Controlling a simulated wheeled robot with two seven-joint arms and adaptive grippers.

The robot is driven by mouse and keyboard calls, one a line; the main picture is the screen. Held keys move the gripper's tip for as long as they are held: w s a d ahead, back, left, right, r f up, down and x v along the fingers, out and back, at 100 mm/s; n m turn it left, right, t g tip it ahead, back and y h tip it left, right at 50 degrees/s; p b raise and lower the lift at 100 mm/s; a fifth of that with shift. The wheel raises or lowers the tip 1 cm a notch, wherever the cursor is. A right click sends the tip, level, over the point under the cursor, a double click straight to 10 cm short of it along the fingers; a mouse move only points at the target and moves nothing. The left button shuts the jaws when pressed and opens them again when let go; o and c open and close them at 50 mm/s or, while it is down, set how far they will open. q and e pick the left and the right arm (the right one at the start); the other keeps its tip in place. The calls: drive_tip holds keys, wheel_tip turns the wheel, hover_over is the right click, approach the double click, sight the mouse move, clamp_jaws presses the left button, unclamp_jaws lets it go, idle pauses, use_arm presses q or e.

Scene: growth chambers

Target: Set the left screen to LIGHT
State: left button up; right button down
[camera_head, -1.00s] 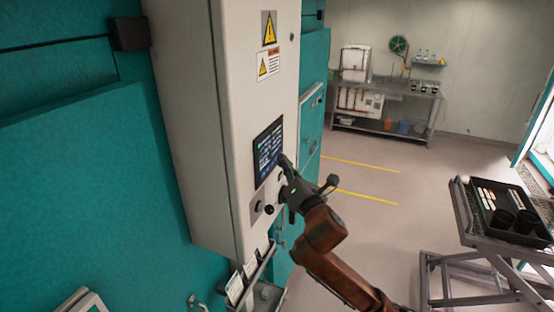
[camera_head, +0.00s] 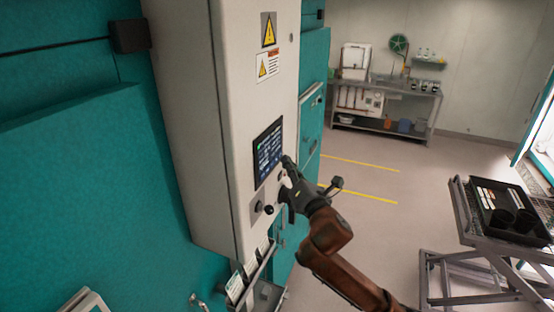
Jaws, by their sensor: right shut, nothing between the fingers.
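A dark screen (camera_head: 268,150) with small blue and white lines of text is set in the front of a white control cabinet (camera_head: 232,120). The text is too small to read. My right gripper (camera_head: 288,162) is shut and empty, with its fingertips at the right edge of the screen. I cannot tell whether they touch it. Its arm comes up from the lower right. My left gripper is not in view.
Dark knobs (camera_head: 268,209) sit below the screen, and a rack with papers (camera_head: 236,287) hangs under the cabinet. Teal chamber walls (camera_head: 85,170) flank it. A cart (camera_head: 465,222) with a black tray (camera_head: 490,190) stands at the right. The floor between is clear.

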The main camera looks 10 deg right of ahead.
drive_tip(key=shift+s+d+p, duration=0.35)
drive_tip(key=shift+s+d, duration=0.35)
drive_tip(key=shift+d, duration=0.35)
drive_tip(key=shift+s+d+p, duration=0.35)
drive_tip(key=shift+s+d, duration=0.35)
drive_tip(key=shift+d, duration=0.3)
